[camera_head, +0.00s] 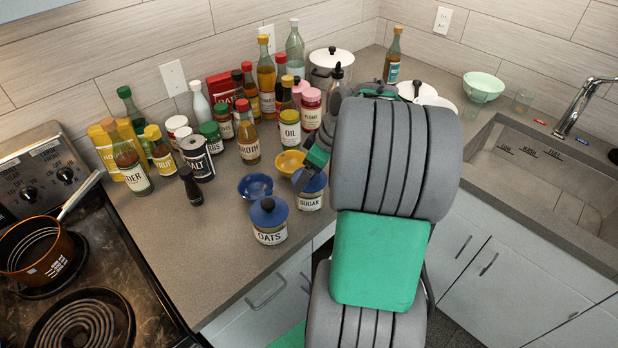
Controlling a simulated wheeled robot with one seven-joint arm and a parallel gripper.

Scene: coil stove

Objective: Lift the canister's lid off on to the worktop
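A glass canister labelled SUGAR (310,202) stands on the worktop (215,240) near its front edge, with a blue lid (317,184) on top. A second canister labelled OATS (270,235) stands to its front left, with a blue knobbed lid (268,211) on it. My gripper (301,181) is at the SUGAR lid, pointing down from the upper right. Its dark fingers overlap the lid's left part and hide the top of it, so I cannot tell whether they touch it or how far apart they are.
A blue bowl (255,186) and a yellow bowl (290,162) sit beside the gripper. Bottles and jars crowd the back, including a SALT tin (197,160). A stove with an orange pan (38,250) is at left, a sink (545,185) at right. Worktop left of OATS is clear.

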